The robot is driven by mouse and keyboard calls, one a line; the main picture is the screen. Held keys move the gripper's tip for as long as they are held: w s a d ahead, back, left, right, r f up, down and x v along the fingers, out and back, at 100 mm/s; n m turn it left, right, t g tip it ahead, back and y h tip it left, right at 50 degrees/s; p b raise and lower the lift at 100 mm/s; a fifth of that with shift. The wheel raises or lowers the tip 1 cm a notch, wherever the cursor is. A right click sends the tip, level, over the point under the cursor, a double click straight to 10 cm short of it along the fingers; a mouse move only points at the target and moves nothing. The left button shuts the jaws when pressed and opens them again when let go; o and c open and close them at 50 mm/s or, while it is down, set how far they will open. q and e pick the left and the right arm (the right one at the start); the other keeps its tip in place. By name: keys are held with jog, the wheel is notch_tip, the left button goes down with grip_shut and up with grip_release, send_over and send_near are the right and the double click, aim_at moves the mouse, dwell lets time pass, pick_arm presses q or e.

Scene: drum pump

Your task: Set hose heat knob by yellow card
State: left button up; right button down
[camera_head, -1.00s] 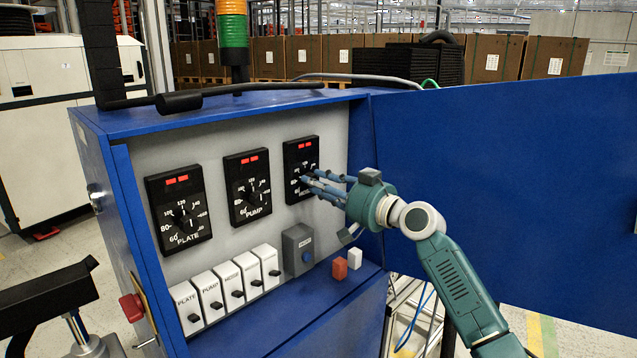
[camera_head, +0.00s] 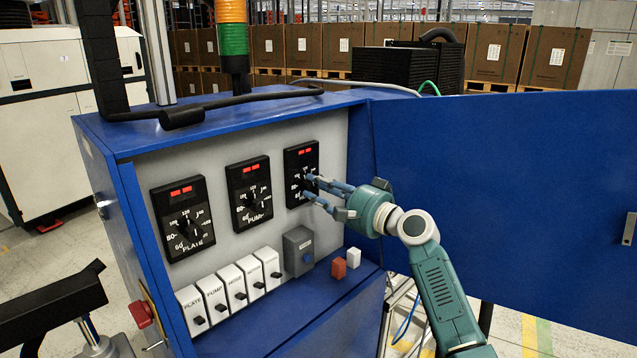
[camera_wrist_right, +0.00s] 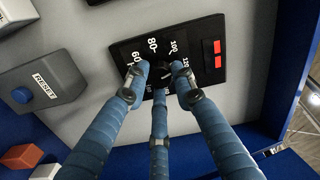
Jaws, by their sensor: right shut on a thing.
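The hose heat dial (camera_head: 301,158) is the rightmost of three black dials, with two red display windows at its top. Its scale numbers show in the right wrist view, where the black plate (camera_wrist_right: 205,48) fills the top middle. My right gripper (camera_head: 308,187) reaches in from the right, its blue fingers closed around the dial's knob. In the wrist view the fingertips (camera_wrist_right: 163,76) surround the dark knob, which is mostly hidden, so its exact setting cannot be read. No yellow card can be made out for certain.
The plate dial (camera_head: 183,220) and pump dial (camera_head: 249,195) are to the left. Below are several white switches (camera_head: 234,287), a grey reset box (camera_head: 298,251), and a red block (camera_head: 339,268) and white block (camera_head: 353,257) on the ledge. The blue door (camera_head: 500,190) stands open at right.

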jog(key=shift+s+a+f+m+p, duration=0.1)
jog(key=shift+f+m+p, duration=0.2)
jog(key=shift+m+p, duration=0.55)
jog(key=shift+m, duration=0.45)
jog(key=c, duration=1.5)
grip_release()
jog(key=shift+o, duration=0.3)
jog(key=shift+r, duration=0.15)
jog(key=shift+s+d, duration=0.25)
jog(key=shift+d, duration=0.1)
jog(key=v, duration=1.1)
